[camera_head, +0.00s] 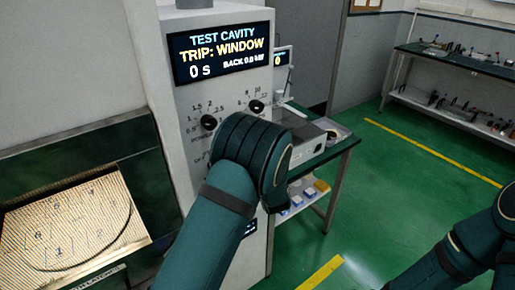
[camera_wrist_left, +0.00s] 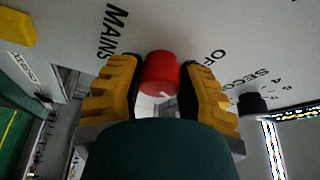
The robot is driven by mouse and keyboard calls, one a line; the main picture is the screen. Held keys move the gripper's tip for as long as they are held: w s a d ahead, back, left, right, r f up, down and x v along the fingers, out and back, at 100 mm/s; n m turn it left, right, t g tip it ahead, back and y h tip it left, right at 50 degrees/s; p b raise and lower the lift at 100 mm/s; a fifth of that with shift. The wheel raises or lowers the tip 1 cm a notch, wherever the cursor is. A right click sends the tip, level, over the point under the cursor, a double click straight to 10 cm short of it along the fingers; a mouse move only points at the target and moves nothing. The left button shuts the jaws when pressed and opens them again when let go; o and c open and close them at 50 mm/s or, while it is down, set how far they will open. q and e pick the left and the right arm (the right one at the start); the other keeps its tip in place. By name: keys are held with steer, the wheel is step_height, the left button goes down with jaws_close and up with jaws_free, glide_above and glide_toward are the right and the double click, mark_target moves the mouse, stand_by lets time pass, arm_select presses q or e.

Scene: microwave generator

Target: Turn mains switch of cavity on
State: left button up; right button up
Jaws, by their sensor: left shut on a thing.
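The mains switch is a red knob (camera_wrist_left: 161,72) on the pale front panel, with "MAINS" printed to its left and "OF…" to its right in the left wrist view. My left gripper (camera_wrist_left: 162,88) is shut on this knob, one yellow-and-black finger on each side. In the head view my left arm covers the gripper and the knob. The test cavity's display (camera_head: 221,53) reads "TEST CAVITY", "TRIP: WINDOW", "0 s" and "BACK 0.0 kW". My right gripper is out of view; only part of my right arm shows at the lower right.
Two black dials (camera_head: 208,122) sit on the panel below the display. A black knob (camera_wrist_left: 252,103) marked in seconds is right of the red knob. A mesh-covered window (camera_head: 75,235) is at the lower left. A bench (camera_head: 340,150) stands behind the cabinet; green floor is free to the right.

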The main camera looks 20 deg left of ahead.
arm_select(q)
steer(key=shift+r, duration=0.1)
steer(key=o, duration=1.2)
steer(key=v, duration=1.2)
